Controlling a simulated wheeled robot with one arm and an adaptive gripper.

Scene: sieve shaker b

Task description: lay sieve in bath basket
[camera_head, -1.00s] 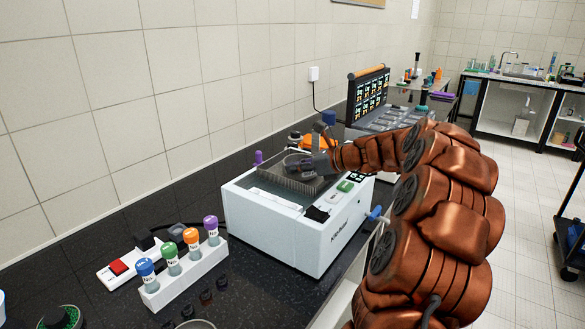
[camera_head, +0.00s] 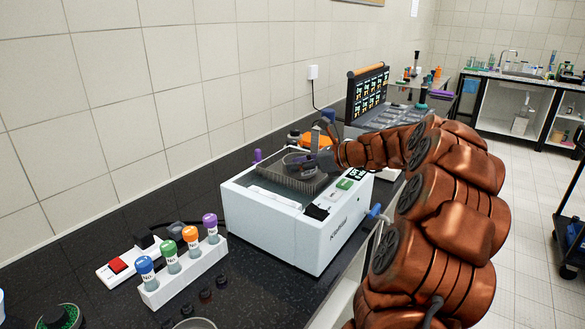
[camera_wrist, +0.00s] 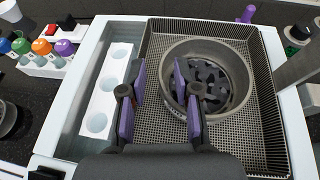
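The sieve (camera_wrist: 210,48) is a round grey pan with dark pieces inside. It rests in the mesh bath basket (camera_wrist: 264,130), toward the far side of its floor, and looks level. In the head view the sieve (camera_head: 294,160) shows partly inside the white bath (camera_head: 290,232), with the basket (camera_head: 283,180) around it. My gripper (camera_wrist: 160,95) has its two purple-padded fingers apart. They straddle the sieve's left wall, one outside and one over the inside, with visible gaps. In the head view my gripper (camera_head: 318,150) is low over the basket and partly hides the sieve.
A white strip with round holes (camera_wrist: 102,100) lies left of the basket inside the bath. A rack of colour-capped tubes (camera_head: 185,275) and a red-switch power strip (camera_head: 122,265) stand to the left. A dark case with an upright panel (camera_head: 368,95) stands behind the bath.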

